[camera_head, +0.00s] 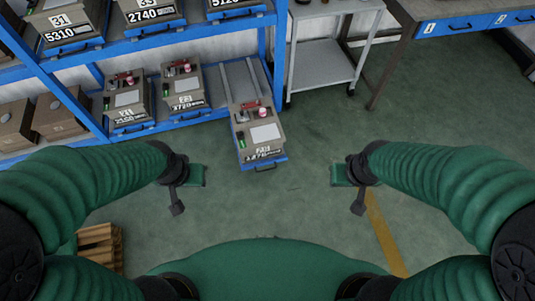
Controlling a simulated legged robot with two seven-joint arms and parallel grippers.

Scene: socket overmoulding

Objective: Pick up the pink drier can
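A small pink and white can (263,113) stands on top of the brown box on the pulled-out blue slide (265,164) at the middle of the view. It is too small to read. Similar small pinkish cans stand on the two boxes to the left, one on the nearer box (187,68) and one on the farther-left box (130,81). My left gripper (176,207) hangs in the air left of and below the pulled-out box. My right gripper (358,207) hangs to the right of it. Both are apart from the cans, and their fingers are too small to tell open or shut.
A blue shelf rack (80,120) with numbered boxes fills the upper left. A grey cart (322,62) stands at the back, with a blue-drawered bench (465,25) right of it. A wooden pallet (98,247) lies at lower left. The green floor between is clear.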

